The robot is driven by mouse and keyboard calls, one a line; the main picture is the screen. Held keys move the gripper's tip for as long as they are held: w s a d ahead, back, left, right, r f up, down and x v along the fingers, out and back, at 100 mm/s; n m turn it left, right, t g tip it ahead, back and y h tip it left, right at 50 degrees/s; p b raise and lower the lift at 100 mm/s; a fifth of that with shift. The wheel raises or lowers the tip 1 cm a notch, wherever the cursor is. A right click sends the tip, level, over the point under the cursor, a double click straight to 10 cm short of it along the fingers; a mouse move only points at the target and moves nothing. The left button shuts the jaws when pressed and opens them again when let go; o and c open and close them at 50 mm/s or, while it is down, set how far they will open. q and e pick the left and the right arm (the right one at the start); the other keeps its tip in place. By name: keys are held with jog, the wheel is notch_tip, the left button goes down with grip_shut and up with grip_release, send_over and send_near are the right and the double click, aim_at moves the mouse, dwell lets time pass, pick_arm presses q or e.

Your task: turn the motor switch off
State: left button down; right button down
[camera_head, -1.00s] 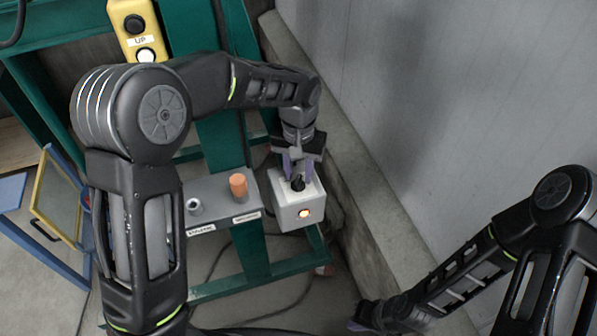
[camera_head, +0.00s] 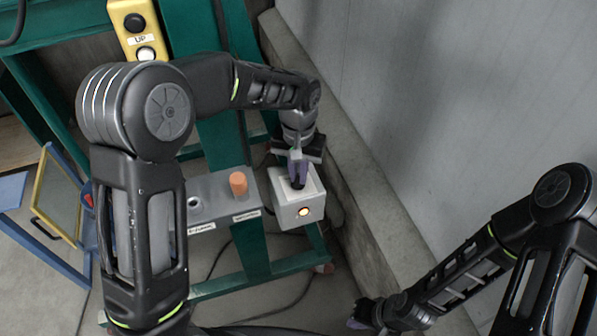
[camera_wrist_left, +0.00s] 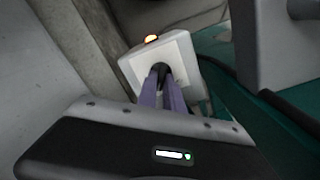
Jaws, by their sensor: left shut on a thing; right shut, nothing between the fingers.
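The motor switch is a white box (camera_head: 288,209) on the green frame, with a black knob on its top face and a lit amber lamp (camera_head: 303,212) on its front. My left gripper (camera_head: 298,181) reaches down to the box and is shut on the black knob (camera_wrist_left: 158,70). In the left wrist view the purple fingers (camera_wrist_left: 161,92) close around the knob, which is partly hidden between them. The lamp also glows in the left wrist view (camera_wrist_left: 151,39). My right gripper (camera_head: 358,318) is low at the bottom middle, shut and empty, away from the box.
A grey shelf (camera_head: 222,208) with an orange cylinder (camera_head: 238,183) and labels stands just left of the box. A concrete ledge (camera_head: 352,190) and grey wall lie close on the right. A yellow pendant (camera_head: 137,28) marked UP is at upper left.

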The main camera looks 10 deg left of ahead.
pick_arm(q)
jog(key=shift+n, duration=0.4)
jog(key=shift+n+b, duration=0.55)
jog(key=shift+n, duration=0.65)
jog(key=n, duration=0.3)
jog(key=shift+a+n+b, duration=0.1)
jog(key=shift+n+b, duration=0.2)
jog(key=shift+b, duration=0.05)
jog(key=n, duration=0.3)
jog(key=shift+n, duration=0.3)
jog(key=shift+s+a+n, duration=0.1)
jog(key=shift+n, duration=1.7)
jog(key=c, duration=1.5)
grip_release()
